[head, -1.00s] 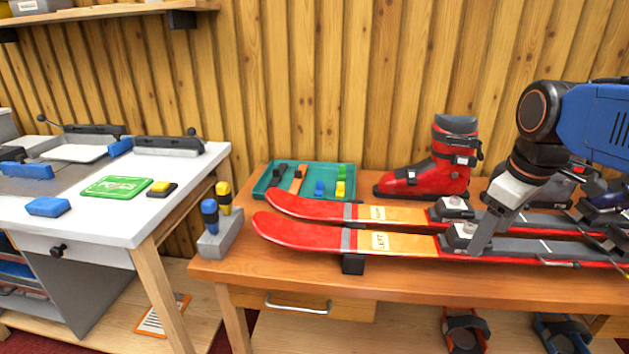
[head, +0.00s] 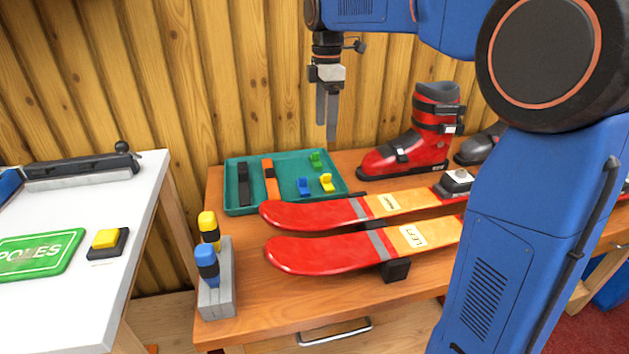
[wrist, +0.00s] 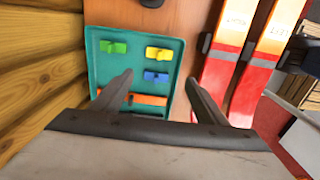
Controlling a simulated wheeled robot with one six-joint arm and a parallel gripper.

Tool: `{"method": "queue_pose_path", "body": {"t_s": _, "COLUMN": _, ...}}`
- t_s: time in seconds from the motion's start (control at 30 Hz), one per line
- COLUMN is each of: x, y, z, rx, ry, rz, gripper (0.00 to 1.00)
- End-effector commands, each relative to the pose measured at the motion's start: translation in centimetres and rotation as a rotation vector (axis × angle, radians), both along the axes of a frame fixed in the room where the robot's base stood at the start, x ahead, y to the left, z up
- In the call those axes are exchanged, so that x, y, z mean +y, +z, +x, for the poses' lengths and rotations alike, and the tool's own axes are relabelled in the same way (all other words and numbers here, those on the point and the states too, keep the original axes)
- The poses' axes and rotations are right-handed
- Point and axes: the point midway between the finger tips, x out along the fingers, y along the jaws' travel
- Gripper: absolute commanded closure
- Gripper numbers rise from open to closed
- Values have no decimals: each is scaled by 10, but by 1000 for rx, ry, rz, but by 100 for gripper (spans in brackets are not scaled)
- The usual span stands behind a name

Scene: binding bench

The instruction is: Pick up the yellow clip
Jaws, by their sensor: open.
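The yellow clip (head: 326,182) lies in the right part of the teal tray (head: 238,208), beside a blue clip (head: 304,187) and in front of a green clip (head: 315,160). My gripper (head: 327,135) is open and empty, pointing down above the tray. In the wrist view the yellow clip (wrist: 159,53) lies beyond my open fingers (wrist: 160,82), between the green clip (wrist: 113,47) and the red skis. The blue clip (wrist: 156,77) is nearer to the fingers. Nothing covers the yellow clip.
Two red skis (head: 330,251) lie in front of the tray. A red boot (head: 415,140) stands to its right. The wooden wall is close behind. An orange strap (head: 270,178) and a dark strap (head: 243,185) lie in the tray's left part. A grey holder (head: 217,285) stands front left.

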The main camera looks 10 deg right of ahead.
Motion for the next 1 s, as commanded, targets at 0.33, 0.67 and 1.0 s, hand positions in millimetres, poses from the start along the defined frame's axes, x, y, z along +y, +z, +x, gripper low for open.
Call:
{"method": "queue_pose_path", "body": {"t_s": 0.33, "x": -1, "y": -60, "z": -1, "rx": 3, "ry": -2, "rz": 0, "gripper": 33}}
{"method": "queue_pose_path", "body": {"t_s": 0.67, "x": -1, "y": -108, "z": 0, "rx": 2, "ry": -3, "rz": 0, "gripper": 33}}
{"method": "queue_pose_path", "body": {"t_s": 1.0, "x": -6, "y": -135, "z": 1, "rx": 2, "ry": -4, "rz": 0, "gripper": 33}}
